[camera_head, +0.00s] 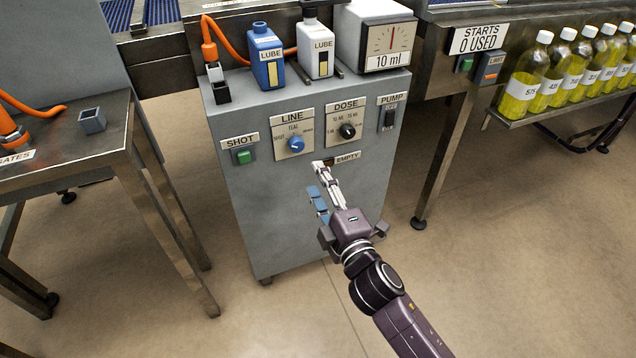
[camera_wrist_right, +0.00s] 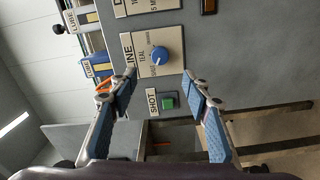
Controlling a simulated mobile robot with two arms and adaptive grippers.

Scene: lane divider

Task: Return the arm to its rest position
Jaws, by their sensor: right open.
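My right gripper (camera_head: 322,183) is in front of the grey cabinet (camera_head: 240,190), below the LINE and DOSE dials, with its arm coming in from the lower right. In the right wrist view its two fingers (camera_wrist_right: 160,90) are spread apart and nothing is between the tips. The blue LINE knob (camera_wrist_right: 160,54) and the green SHOT button (camera_wrist_right: 168,102) show beyond the fingertips there. In the head view the LINE knob (camera_head: 296,144) is above and left of the gripper, apart from it. My left gripper is not in view.
Blue (camera_head: 267,57) and white (camera_head: 316,48) LUBE bottles and a 10 ml gauge (camera_head: 386,45) stand on the cabinet. A metal table (camera_head: 70,150) is at the left. A shelf of several yellow-green bottles (camera_head: 560,75) is at the right. The floor (camera_head: 520,250) at lower right is clear.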

